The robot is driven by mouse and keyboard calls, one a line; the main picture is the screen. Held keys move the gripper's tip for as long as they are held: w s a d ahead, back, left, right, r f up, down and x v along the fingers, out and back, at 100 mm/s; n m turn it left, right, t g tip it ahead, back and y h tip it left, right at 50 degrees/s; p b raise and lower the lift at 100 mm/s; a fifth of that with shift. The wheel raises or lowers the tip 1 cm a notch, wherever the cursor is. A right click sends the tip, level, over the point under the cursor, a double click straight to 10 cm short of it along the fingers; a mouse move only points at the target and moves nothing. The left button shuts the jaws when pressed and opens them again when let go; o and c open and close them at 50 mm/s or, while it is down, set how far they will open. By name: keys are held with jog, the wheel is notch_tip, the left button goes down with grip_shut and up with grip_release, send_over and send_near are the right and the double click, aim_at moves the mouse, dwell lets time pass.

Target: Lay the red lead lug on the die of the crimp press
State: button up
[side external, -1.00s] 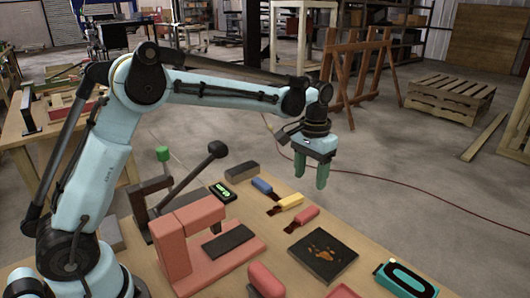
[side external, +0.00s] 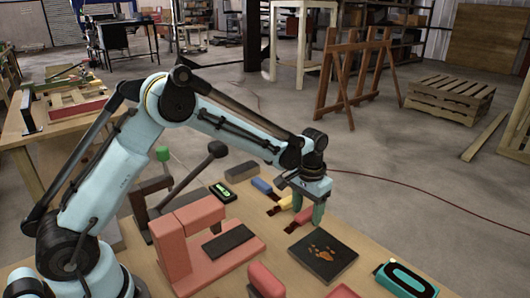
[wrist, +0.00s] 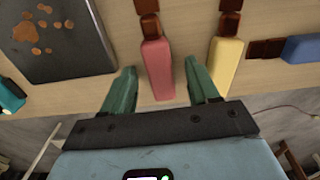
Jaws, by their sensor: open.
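The red lead lug (wrist: 158,68) lies on the bench, its brown end pointing away from my gripper in the wrist view. My gripper (wrist: 160,72) is open, with one green finger on each side of the lug's red body and gaps between. In the side view my gripper (side external: 309,213) is low over the bench at the red lug (side external: 301,219), which its fingers partly hide. A salmon-red frame (side external: 190,245) has a dark flat plate (side external: 228,243) on its base. Behind it stands a dark frame (side external: 150,203) near a black-knobbed lever (side external: 217,149). I cannot tell which part is the die.
A yellow lug (wrist: 227,62) lies close beside the red one, and a blue lug (wrist: 304,48) lies farther off. A dark square plate (side external: 323,255) with brown spots lies in front of the lugs. A teal-and-black device (side external: 404,280) sits near the bench edge.

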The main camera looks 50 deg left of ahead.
aim_at(235, 236)
jog(key=shift+c, duration=0.4)
grip_shut()
jog(key=shift+r, duration=0.15)
notch_tip(235, 236, up, 4)
jog(key=shift+r, duration=0.1)
jog(key=s+d+r, duration=0.6)
jog(key=d, duration=0.3)
jog(key=shift+s+a+f, duration=1.05)
jog(key=shift+a, duration=1.25)
jog(key=shift+s+a+f, duration=1)
jog(key=shift+a+f, duration=0.05)
jog(key=shift+a, duration=1.2)
jog(key=shift+s+a+f, duration=1.05)
jog(key=shift+a, duration=1.25)
jog(key=shift+s+f, duration=0.2)
jog(key=shift+s, duration=0.95)
jog(key=shift+s+f, duration=0.2)
jog(key=shift+s, duration=0.95)
jog(key=shift+s+f, duration=0.2)
jog(key=shift+s, duration=0.95)
